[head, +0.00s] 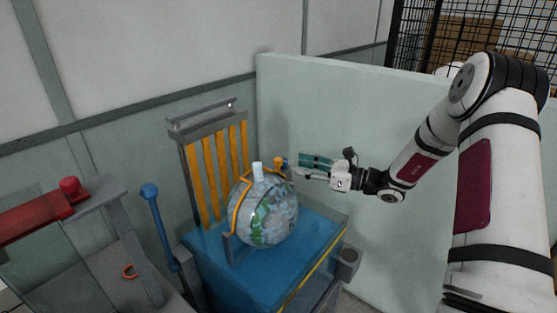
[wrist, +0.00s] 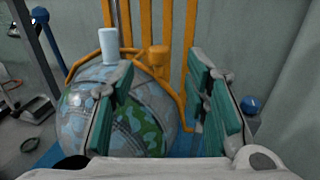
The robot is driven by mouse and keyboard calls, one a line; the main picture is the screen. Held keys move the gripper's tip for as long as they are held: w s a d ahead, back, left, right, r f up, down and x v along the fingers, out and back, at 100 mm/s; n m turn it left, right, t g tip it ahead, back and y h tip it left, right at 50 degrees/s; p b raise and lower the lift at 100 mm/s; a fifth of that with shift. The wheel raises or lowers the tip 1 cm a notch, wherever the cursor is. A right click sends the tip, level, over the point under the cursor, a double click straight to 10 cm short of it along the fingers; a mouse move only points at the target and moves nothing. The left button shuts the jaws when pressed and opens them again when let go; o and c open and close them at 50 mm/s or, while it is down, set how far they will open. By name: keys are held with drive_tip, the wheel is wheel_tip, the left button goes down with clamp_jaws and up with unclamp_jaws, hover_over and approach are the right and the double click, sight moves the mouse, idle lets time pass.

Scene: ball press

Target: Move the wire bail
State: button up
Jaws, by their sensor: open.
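The wire bail is an orange wire (head: 236,205) that bends over a round map-patterned ball (head: 268,212) on the blue base. An orange knob (head: 279,162) stands at its upper right. In the wrist view the bail (wrist: 88,56) runs behind the ball (wrist: 75,122), with its knob (wrist: 158,58) seen between my fingers. My gripper (head: 299,166) comes in from the right, just beside the knob. Its green-padded fingers (wrist: 162,80) are apart in the wrist view, with nothing held. The left finger hides part of the ball. Contact with the knob cannot be told.
A white peg (head: 257,171) stands on the ball. Orange slats (head: 213,172) in a grey frame rise behind. A blue-knobbed lever (head: 151,192) and a red-topped frame (head: 70,188) stand left. A pale panel (head: 380,120) is close behind my arm.

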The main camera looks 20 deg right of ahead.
sight(278, 159)
drive_tip(key=x, duration=0.8)
drive_tip(key=shift+s, duration=0.1)
clamp_jaws()
